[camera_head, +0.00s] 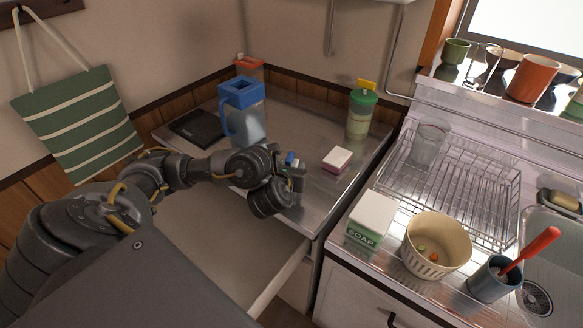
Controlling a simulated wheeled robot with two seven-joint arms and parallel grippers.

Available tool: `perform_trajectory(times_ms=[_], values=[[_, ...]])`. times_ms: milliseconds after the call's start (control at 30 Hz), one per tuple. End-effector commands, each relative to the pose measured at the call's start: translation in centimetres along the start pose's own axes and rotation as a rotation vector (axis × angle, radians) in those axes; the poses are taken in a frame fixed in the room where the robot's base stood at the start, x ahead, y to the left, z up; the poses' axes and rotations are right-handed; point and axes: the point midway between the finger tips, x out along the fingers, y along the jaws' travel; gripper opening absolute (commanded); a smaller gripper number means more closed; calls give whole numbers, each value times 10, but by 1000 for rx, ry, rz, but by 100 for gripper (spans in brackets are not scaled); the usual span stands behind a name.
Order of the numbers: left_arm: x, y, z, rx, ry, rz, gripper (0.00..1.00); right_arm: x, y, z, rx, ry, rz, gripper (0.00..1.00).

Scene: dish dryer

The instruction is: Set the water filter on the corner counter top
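The water filter is a clear pitcher with a blue lid and blue handle (242,112). It stands upright on the metal corner counter top (314,128), towards the back left. Its lower part is partly hidden behind my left arm. My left gripper (292,166) is over the front part of the counter, to the right of and nearer than the pitcher, and appears apart from it. A small blue bit shows at the gripper; its fingers are too small and covered to read. My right gripper is not in view.
A dark flat item (197,128), an orange-lidded container (248,66), a green-lidded jar (361,114) and a sponge (337,159) are on the counter. To the right are a wire dish rack (455,187), soap box (371,219) and cream basket (436,246).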

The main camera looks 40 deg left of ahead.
Motion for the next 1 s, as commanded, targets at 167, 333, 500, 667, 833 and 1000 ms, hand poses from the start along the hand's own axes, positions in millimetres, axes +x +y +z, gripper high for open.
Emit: perform_trajectory(times_ms=[167, 333, 500, 667, 833, 1000], values=[[0, 0, 2, 0, 0, 0, 61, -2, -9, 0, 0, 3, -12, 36], [0, 0, 2, 1, 0, 0, 61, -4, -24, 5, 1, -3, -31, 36], [-7, -1, 6, 1, 1, -2, 61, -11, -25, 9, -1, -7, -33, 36], [-36, -1, 7, 1, 4, -4, 61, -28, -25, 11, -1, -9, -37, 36], [-74, -1, 6, 0, 3, -4, 61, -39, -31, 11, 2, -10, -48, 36], [-104, -1, 7, 1, 3, -2, 61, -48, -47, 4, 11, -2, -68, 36]])
